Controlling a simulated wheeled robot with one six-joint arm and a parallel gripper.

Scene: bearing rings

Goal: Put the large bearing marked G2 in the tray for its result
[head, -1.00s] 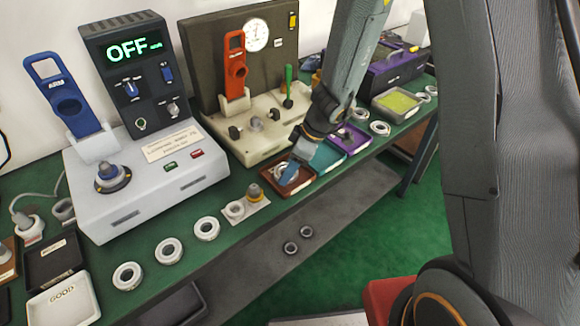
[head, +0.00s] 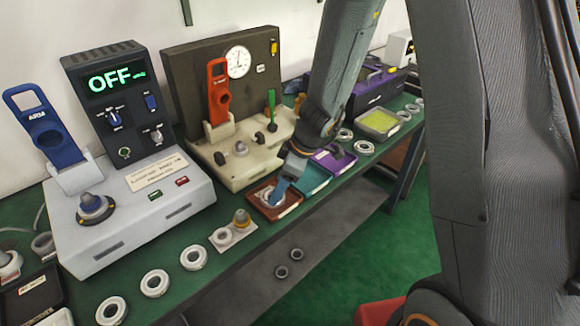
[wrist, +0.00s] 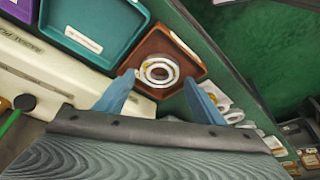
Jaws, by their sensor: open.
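My gripper (wrist: 160,98) is open, its two blue fingers apart, over the near side of the brown tray (wrist: 182,47). A light ring-shaped bearing (wrist: 147,72) lies in that tray, just beyond the fingertips in the wrist view. In the head view, the gripper (head: 278,190) reaches down into the brown tray (head: 287,210) and partly hides the bearing. No marking on this bearing can be read. A teal tray (head: 314,178) and a purple tray (head: 336,158) stand beside the brown one.
Several bearings, one of them here (head: 155,283), line the bench's front edge. The grey tester (head: 130,215) reads OFF; a beige dial-gauge station (head: 240,155) stands behind the trays. A small plate (head: 232,234) holds a ring and a knob.

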